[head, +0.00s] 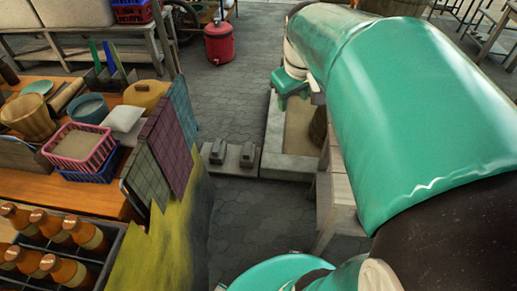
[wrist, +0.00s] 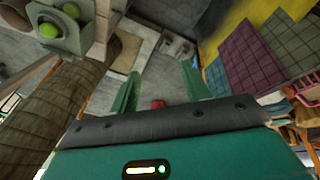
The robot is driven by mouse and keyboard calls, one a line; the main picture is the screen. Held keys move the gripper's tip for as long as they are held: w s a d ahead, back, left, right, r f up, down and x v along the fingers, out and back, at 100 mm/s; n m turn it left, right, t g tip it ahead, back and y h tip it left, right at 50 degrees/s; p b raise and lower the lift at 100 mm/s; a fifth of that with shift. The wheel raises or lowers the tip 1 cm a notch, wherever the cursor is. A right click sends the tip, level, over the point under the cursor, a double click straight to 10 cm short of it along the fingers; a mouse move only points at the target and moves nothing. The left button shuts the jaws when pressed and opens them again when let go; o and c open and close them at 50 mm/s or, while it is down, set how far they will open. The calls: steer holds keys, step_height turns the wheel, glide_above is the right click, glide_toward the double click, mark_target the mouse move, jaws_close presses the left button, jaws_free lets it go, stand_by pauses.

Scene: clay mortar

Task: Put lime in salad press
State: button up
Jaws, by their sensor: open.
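My gripper (wrist: 162,88) is open in the wrist view, its two green fingers apart with nothing held between them. I cannot make out the salad press for certain in either view. In the head view my large teal arm covers the right side and hides what lies behind it.
A wooden table (head: 122,207) at left holds baskets, bowls and a pink crate (head: 78,145). Tiled boards (head: 168,145) and a yellow cloth (head: 165,245) stand at its edge. A bottle crate (head: 103,257) is in front. A red cooler (head: 219,43) stands on open paving.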

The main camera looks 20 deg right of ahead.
steer(key=s+a+f+m+t+y, duration=0.1)
steer(key=s+a+t, duration=0.1)
steer(key=s+a, duration=1)
steer(key=shift+a+f+m, duration=0.3)
steer(key=shift+a+f, duration=0.05)
steer(key=shift+a, duration=0.4)
